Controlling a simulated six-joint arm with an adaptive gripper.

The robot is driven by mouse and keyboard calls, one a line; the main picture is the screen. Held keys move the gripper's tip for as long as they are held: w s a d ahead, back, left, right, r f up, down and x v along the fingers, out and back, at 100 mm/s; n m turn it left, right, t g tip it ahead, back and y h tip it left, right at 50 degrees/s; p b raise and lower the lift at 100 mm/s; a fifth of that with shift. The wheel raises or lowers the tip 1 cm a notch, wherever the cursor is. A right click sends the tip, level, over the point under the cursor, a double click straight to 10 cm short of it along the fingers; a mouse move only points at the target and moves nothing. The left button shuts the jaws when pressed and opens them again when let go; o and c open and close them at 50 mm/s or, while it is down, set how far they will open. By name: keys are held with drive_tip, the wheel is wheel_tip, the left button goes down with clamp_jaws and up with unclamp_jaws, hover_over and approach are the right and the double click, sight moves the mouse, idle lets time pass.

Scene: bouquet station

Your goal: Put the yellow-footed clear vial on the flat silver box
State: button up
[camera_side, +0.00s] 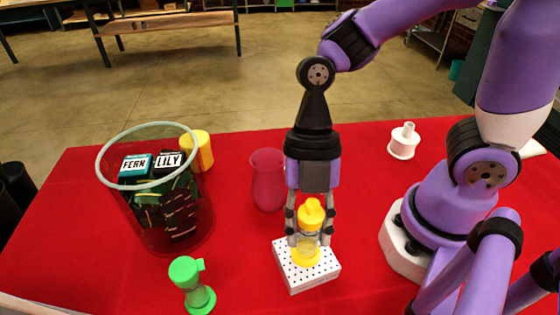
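The clear vial (307,243) has a yellow cap and a yellow foot and is upright over the middle of a flat white box (326,272) with black dots. Its foot appears to rest on the box top, though a small gap is hard to rule out. My gripper (309,238) points straight down, with one finger on each side of the vial's clear body. The fingers look shut on it, with no clear gap. No plainly silver box shows; the dotted box is the only flat box in view.
A green-ended vial (192,286) stands at the front left. A large clear bin (148,128) holds dark blocks labelled FERN and LILY, with a yellow cylinder (203,150) behind it. A pink vase (268,180) stands close left of my gripper. A white spool (403,142) is at the back right.

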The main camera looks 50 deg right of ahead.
drive_tip(key=shift+o, duration=0.7)
drive_tip(key=shift+r, duration=0.1)
drive_tip(key=v, duration=1.2)
drive_tip(key=w+d+m+t+h, duration=0.1)
drive_tip(key=d+m+t, duration=0.3)
drive_tip(key=m, duration=0.8)
drive_tip(key=w+d+f+m+t+h, duration=0.1)
drive_tip(key=d+m+t, duration=0.3)
drive_tip(key=m, duration=0.9)
drive_tip(key=d+h, duration=0.1)
drive_tip(key=d, duration=0.1)
drive_tip(key=shift+w+d+m+h, duration=0.3)
drive_tip(key=shift+w, duration=0.05)
